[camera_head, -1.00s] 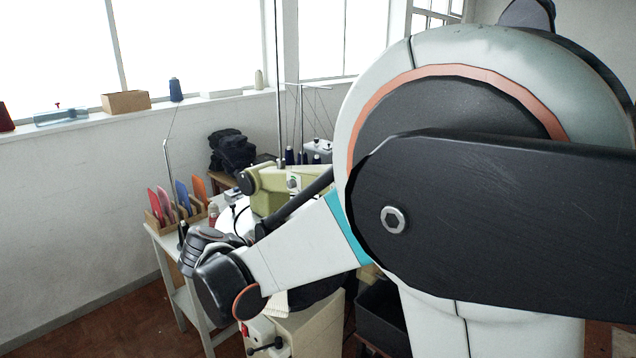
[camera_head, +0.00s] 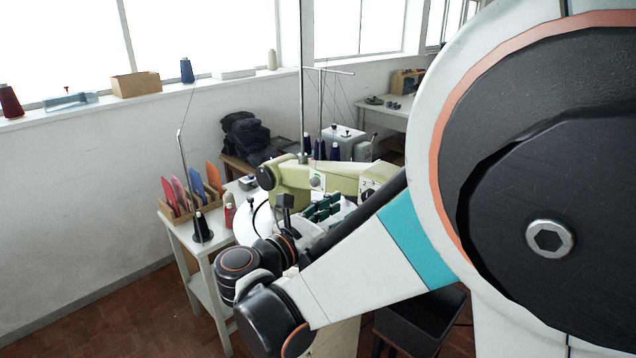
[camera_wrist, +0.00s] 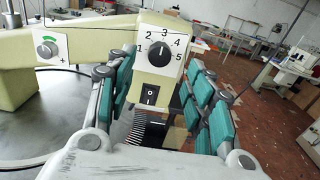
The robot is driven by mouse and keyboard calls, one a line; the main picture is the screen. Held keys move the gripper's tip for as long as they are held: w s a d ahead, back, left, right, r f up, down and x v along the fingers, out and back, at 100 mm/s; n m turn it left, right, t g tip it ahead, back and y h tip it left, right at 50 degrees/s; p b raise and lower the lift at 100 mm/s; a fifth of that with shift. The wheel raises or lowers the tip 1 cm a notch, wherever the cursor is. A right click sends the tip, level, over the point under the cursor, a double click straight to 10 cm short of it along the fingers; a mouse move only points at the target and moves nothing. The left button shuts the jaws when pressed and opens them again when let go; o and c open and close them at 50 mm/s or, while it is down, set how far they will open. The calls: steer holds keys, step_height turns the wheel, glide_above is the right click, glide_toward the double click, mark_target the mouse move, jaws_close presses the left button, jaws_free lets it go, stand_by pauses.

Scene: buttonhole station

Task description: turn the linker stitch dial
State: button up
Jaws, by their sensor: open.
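The linker (camera_head: 290,178) is a pale green machine on a table. Its stitch dial (camera_wrist: 160,54) is a round black knob on the end of the machine's head, ringed by the numbers 1 to 5. The dial also shows small in the head view (camera_head: 369,193). The dial shows between and beyond the fingers, and nothing is held. In the head view my gripper (camera_head: 324,208) is partly hidden by my arm.
A grey knob with a plus mark (camera_wrist: 47,50) is on the machine's arm at left. A thread cone (camera_head: 201,228) and a rack of coloured panels (camera_head: 190,202) stand on the white side table.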

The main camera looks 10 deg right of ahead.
mark_target(366, 198)
steer(key=x, duration=0.6)
steer(key=shift+w+d+b, duration=0.15)
steer(key=shift+d+b, duration=0.05)
steer(key=shift+b, duration=0.2)
steer(key=c, duration=1)
